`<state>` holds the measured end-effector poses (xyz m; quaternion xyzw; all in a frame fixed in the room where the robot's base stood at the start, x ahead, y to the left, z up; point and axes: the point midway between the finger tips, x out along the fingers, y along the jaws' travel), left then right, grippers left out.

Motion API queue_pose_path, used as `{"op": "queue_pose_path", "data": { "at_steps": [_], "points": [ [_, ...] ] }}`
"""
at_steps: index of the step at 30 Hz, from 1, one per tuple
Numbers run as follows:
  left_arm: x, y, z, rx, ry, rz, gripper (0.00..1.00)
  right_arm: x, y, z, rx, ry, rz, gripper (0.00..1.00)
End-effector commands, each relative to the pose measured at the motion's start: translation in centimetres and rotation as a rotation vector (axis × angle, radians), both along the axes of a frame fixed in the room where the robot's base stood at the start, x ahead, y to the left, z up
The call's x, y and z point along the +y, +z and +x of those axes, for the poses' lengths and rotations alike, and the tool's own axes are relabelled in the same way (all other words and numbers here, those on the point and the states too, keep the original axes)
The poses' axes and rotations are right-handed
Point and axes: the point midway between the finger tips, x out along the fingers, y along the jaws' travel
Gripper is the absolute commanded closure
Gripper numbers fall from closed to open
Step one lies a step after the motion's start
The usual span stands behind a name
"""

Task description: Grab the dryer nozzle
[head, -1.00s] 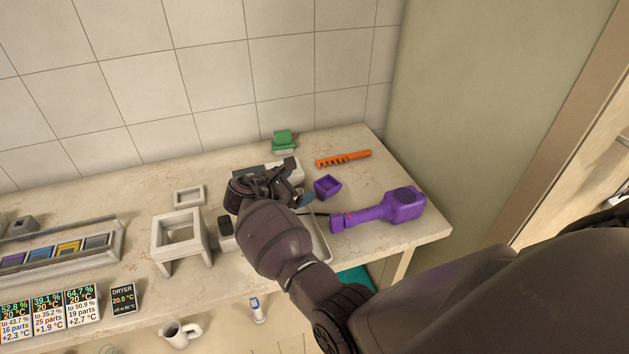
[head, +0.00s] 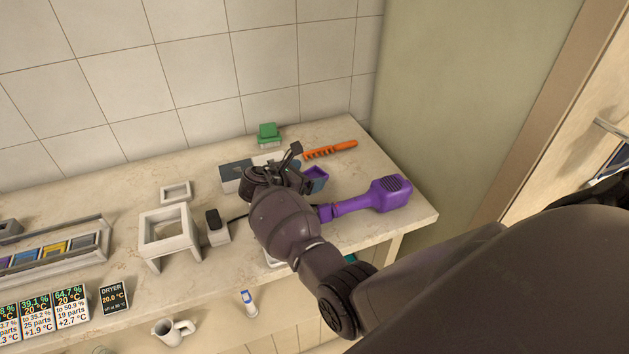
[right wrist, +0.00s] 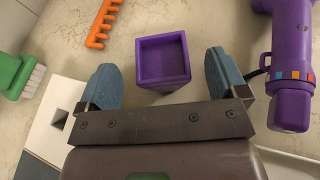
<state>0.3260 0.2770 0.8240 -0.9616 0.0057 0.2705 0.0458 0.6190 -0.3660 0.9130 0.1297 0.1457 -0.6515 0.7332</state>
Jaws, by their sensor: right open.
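The dryer nozzle, seen as a small purple square open-topped box (head: 320,172), stands on the counter beside the purple hair dryer (head: 375,196). In the head view my right gripper (head: 303,169) partly covers it. In the right wrist view the nozzle (right wrist: 164,83) lies ahead of my right gripper (right wrist: 160,66), between the lines of its two blue fingers. The gripper is open and empty, with a gap on both sides of the nozzle. The dryer's barrel (right wrist: 290,70), with a coloured ring, is right of the right finger. My left gripper is not in view.
An orange comb (head: 331,149) and a green brush (head: 269,133) lie behind the nozzle. A grey-white box (head: 236,173) sits left of the gripper. A white stand (head: 167,222) and a dark-topped bottle (head: 216,228) are further left. Bare counter lies right of the comb.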

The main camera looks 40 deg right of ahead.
Motion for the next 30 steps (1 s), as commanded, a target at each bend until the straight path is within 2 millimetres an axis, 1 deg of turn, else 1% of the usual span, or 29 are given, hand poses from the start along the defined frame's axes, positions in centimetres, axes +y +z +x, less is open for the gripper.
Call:
{"op": "queue_pose_path", "data": {
  "at_steps": [3,7,10,15,17,24,26,30],
  "points": [
    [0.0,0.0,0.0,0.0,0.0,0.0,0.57,-1.7,-0.6,0.1,0.002,-0.002,-0.001,0.08],
    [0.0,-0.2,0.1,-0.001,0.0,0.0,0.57,-3.1,-1.2,0.3,0.002,-0.001,-0.001,0.08],
    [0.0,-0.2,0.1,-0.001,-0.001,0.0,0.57,-3.6,-1.4,0.3,0.0,-0.001,0.0,0.08],
    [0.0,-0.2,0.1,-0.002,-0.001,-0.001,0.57,-3.6,-1.4,0.3,-0.001,-0.001,0.0,0.08],
    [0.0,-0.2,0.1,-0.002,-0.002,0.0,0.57,-3.6,-1.4,0.3,-0.001,-0.001,0.0,0.16],
    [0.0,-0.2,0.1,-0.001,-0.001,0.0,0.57,-3.6,-1.4,0.3,0.0,-0.001,0.0,0.53],
    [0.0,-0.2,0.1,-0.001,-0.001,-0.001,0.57,-3.6,-1.4,0.3,0.0,-0.001,0.0,0.62],
    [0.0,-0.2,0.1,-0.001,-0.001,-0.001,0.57,-3.6,-1.4,0.3,-0.001,-0.001,0.0,0.62]
  ]
}}
